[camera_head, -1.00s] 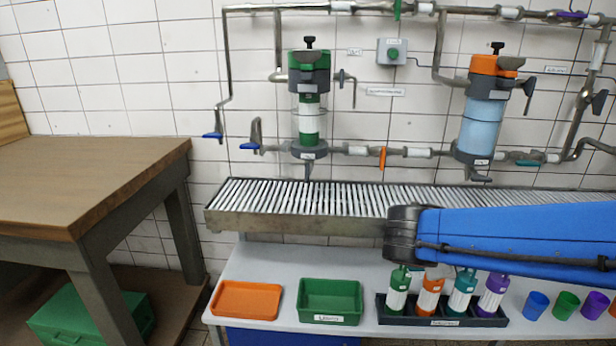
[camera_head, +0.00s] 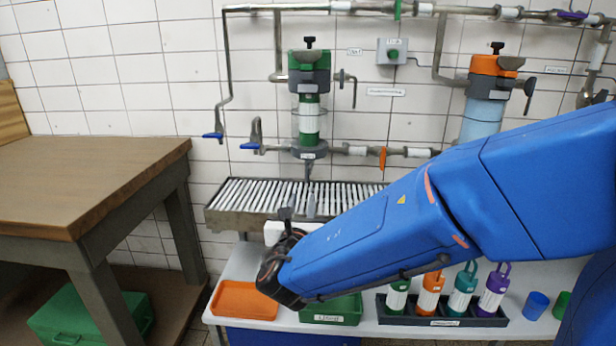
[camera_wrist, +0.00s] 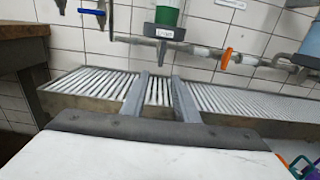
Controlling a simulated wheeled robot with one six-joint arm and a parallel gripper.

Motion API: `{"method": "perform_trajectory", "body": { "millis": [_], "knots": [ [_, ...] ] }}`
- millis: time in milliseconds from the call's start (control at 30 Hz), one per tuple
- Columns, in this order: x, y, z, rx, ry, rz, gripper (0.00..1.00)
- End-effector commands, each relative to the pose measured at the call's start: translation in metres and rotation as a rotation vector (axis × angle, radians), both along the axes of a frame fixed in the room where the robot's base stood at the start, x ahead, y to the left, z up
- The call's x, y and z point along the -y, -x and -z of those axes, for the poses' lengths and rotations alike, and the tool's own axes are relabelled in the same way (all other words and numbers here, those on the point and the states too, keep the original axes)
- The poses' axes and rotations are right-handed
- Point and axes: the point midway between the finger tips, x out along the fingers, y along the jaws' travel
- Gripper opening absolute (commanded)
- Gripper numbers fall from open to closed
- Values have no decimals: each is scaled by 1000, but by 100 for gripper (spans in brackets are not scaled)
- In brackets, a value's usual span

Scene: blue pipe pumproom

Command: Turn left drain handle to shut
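Two blue handles sit at the left end of the wall pipework. One blue handle (camera_head: 212,135) lies level at the foot of a long vertical pipe. The other blue handle (camera_head: 250,146) lies level beside a short hooked pipe, left of the green-capped filter; a blue handle also shows at the top left of the wrist view (camera_wrist: 91,12). My gripper (camera_head: 298,210) is below and right of both handles, in front of the slatted drain tray. In the wrist view its two fingers (camera_wrist: 160,92) stand apart with nothing between them. It touches neither handle.
The green-capped filter (camera_head: 309,118) hangs above my gripper, with an orange handle (camera_head: 382,157) to its right. The slatted tray (camera_head: 232,222) juts from the wall below the pipes. A wooden table (camera_head: 90,170) stands at left. An orange tray (camera_head: 245,300) lies below.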

Motion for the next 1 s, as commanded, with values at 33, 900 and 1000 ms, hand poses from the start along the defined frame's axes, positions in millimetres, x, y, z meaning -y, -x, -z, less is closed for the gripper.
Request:
{"method": "perform_trajectory", "body": {
  "millis": [33, 900, 1000],
  "knots": [
    [1, -7, 0, 0, 0, 2, 27],
    [7, -148, 0, -1, -2, 3, 27],
    [7, -156, 1, -2, -1, 3, 27]
  ]
}}
